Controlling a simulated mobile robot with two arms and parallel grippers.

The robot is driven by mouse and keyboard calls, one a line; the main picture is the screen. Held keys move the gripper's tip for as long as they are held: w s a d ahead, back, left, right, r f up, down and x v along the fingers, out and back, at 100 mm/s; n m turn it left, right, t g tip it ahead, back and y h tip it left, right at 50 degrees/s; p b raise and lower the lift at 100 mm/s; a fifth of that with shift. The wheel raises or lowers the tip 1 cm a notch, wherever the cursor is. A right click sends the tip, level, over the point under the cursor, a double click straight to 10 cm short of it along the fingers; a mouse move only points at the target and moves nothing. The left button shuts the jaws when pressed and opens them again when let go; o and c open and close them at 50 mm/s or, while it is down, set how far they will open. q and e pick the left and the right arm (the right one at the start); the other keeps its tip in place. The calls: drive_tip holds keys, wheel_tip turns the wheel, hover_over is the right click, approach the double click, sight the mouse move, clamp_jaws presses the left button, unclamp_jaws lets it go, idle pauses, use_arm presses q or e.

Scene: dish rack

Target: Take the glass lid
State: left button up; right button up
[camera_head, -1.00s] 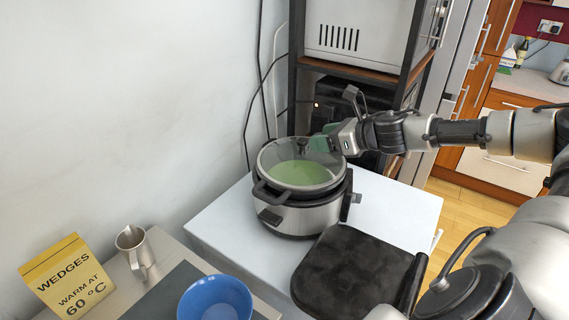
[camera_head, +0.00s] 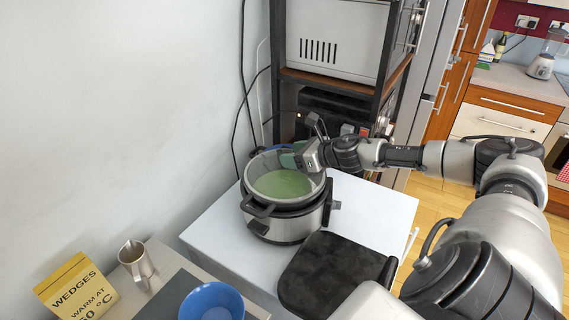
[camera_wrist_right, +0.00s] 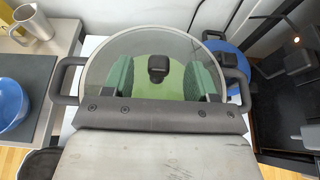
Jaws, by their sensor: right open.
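The glass lid (camera_head: 262,166) lies on the cooker pot (camera_head: 290,222), with green contents showing through it. In the right wrist view the clear lid (camera_wrist_right: 125,45) has a grey rim and a black knob (camera_wrist_right: 158,62) in the middle. My right gripper (camera_head: 289,159) is at the lid's far right part in the head view. In the right wrist view its green-padded fingers (camera_wrist_right: 158,82) are open, one on each side of the knob, with gaps between. In the head view the knob is hidden at the gripper. My left gripper is not in view.
The cooker stands on a white table (camera_head: 215,229) beside a wall. A metal jug (camera_head: 136,264), a blue bowl (camera_head: 212,302) and a yellow wedges bag (camera_head: 76,290) are at lower left. A shelf rack (camera_head: 340,85) stands behind.

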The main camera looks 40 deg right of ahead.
sight(279, 164)
drive_tip(key=shift+w+a, duration=0.1)
drive_tip(key=shift+w, duration=0.05)
drive_tip(key=p+x, duration=0.4)
drive_tip(key=shift+w+f, duration=0.2)
drive_tip(key=shift+f, duration=0.15)
drive_tip(key=shift+w+a+f, duration=0.1)
drive_tip(key=shift+w+f, duration=0.05)
drive_tip(key=shift+f, duration=0.05)
drive_tip(key=c, duration=0.3)
drive_tip(key=shift+r, duration=0.1)
clamp_jaws()
